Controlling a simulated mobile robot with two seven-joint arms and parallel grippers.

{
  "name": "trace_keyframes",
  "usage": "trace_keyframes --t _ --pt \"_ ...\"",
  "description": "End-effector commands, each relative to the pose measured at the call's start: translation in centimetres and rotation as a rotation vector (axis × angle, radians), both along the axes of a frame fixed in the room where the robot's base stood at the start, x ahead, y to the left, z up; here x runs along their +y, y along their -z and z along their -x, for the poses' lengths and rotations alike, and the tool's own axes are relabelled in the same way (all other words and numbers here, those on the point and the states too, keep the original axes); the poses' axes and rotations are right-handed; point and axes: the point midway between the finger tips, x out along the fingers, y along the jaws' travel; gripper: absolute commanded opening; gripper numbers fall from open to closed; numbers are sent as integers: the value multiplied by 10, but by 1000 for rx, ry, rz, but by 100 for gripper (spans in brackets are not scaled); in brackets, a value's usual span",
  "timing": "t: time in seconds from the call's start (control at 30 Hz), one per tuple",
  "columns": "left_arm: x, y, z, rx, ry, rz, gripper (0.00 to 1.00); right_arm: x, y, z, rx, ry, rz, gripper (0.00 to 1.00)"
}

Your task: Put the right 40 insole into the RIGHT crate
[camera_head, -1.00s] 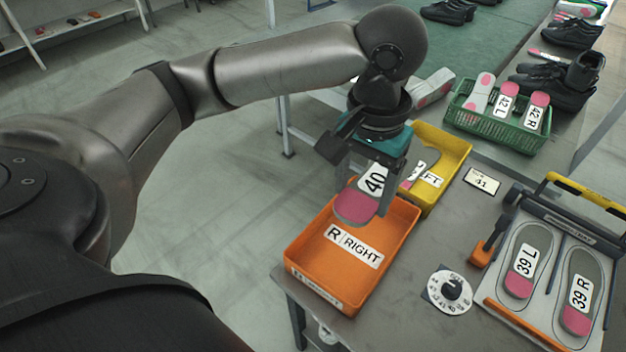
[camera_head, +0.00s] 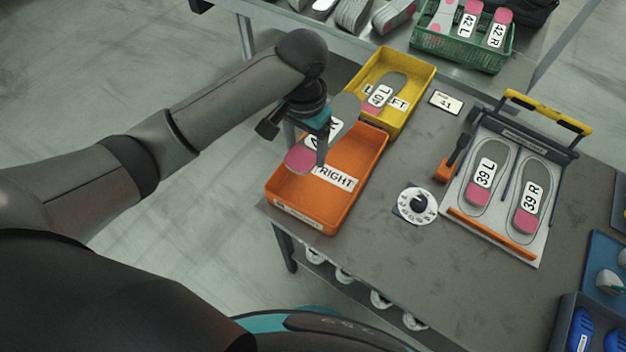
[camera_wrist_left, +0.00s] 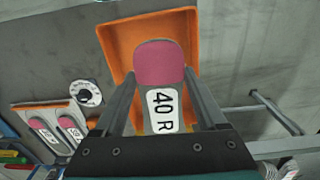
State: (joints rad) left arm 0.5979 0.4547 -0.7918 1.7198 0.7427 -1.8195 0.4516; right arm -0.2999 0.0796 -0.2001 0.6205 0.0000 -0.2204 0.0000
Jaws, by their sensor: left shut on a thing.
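My left gripper (camera_head: 306,144) is shut on the right 40 insole (camera_head: 301,159), a grey sole with a pink heel and a white label. In the left wrist view the insole (camera_wrist_left: 160,65) reads 40 R and lies between the two fingers (camera_wrist_left: 158,100). It is held over the orange RIGHT crate (camera_head: 371,165), whose floor shows beneath it. The yellow crate (camera_head: 424,83) behind it holds an insole marked 40 L (camera_head: 381,92). My right gripper is not in view.
A press-like fixture (camera_head: 541,249) holds insoles marked 39 L (camera_head: 484,172) and 39 R (camera_head: 531,198). A white dial (camera_head: 403,206) and a small card marked 41 (camera_head: 446,102) lie on the grey table (camera_head: 400,285). A green basket (camera_head: 462,50) stands at the back.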

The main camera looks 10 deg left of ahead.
Motion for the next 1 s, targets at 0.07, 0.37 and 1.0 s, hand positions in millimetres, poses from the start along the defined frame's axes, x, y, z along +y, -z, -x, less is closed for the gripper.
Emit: trace_keyframes --t 0.07,0.37,1.0 --pt "1 27 2 4 0 -3 20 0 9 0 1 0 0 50" --pt "0 99 1 2 0 -1 20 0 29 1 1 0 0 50" --pt "0 157 0 -1 0 -1 20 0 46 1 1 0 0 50"
